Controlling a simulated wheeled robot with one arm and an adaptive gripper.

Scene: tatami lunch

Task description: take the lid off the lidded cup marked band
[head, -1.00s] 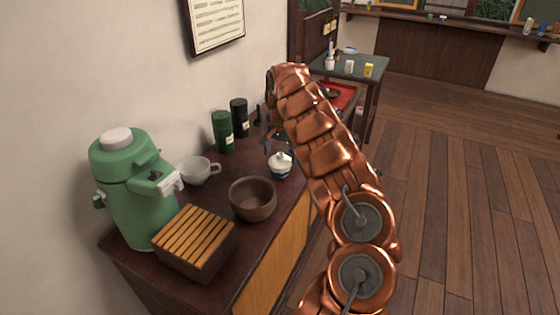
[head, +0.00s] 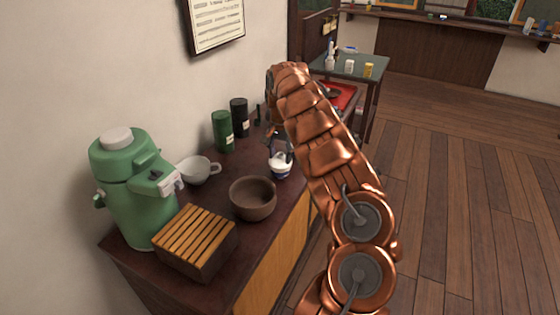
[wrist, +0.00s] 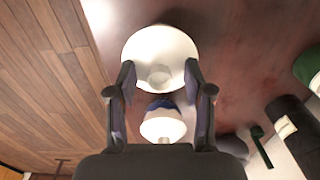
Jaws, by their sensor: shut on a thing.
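A small white lidded cup with blue on its lower wall (head: 281,173) stands on the dark counter, just beyond the brown bowl. Its white knobbed lid (wrist: 160,45) sits between my fingertips in the wrist view. My gripper (wrist: 160,72) is shut on this lid, one finger at each side. In the head view, my gripper (head: 280,158) is at the cup's top, partly hidden by my arm. The lid appears seated on the cup. A second white cup with a blue part (wrist: 163,124) stands behind it in the wrist view. I cannot read the markings on either cup.
The brown bowl (head: 253,198), white handled cup (head: 196,171), slatted box (head: 196,244) and green flask (head: 140,200) stand nearer me. Green (head: 222,132) and black (head: 239,118) canisters stand along the wall. The counter's open edge is on the right, with free floor beyond.

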